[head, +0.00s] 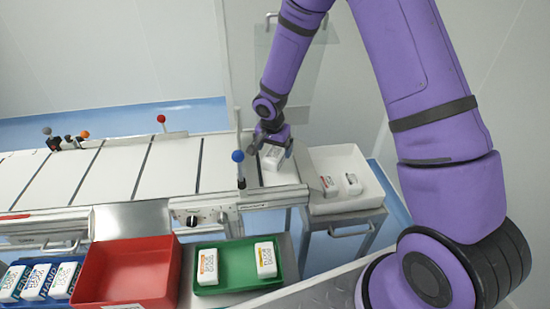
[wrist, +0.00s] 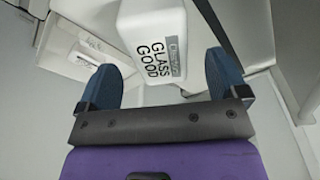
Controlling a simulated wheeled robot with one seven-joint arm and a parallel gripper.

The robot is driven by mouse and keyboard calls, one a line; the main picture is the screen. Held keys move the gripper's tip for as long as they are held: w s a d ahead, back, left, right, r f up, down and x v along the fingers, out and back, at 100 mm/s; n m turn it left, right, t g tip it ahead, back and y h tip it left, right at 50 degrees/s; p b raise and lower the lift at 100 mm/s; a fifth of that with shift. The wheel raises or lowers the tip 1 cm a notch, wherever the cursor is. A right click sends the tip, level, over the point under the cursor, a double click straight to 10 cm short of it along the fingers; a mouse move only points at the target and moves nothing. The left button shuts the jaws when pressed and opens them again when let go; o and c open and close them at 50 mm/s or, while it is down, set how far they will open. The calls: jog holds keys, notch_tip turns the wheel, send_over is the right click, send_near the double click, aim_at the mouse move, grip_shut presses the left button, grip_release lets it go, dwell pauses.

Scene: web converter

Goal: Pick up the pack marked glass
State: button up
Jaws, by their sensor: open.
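The pack marked glass (wrist: 152,42) is a white pack with "GLASS GOOD" in black letters and a grey label, seen in the wrist view. In the head view the same pack (head: 272,158) rests at the right end of the white conveyor (head: 215,165), under my gripper. My gripper (wrist: 172,85) is open, with its two blue fingers on either side of the pack's near end.
A white bin (head: 340,207) with two packs stands right of the conveyor. A green tray (head: 238,284) with two white packs, a red tray (head: 125,272) that looks empty and a blue tray (head: 12,302) with several packs stand in front. A blue-knobbed lever (head: 238,157) rises near my gripper.

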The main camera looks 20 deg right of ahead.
aim_at(275, 153)
jog(key=shift+w+d+f, duration=0.1)
jog(key=shift+f, duration=0.85)
jog(key=shift+w+d+f, duration=0.1)
jog(key=shift+f, duration=0.85)
jog(key=shift+c, duration=0.4)
jog(key=c, duration=1)
jog(key=shift+r, duration=0.1)
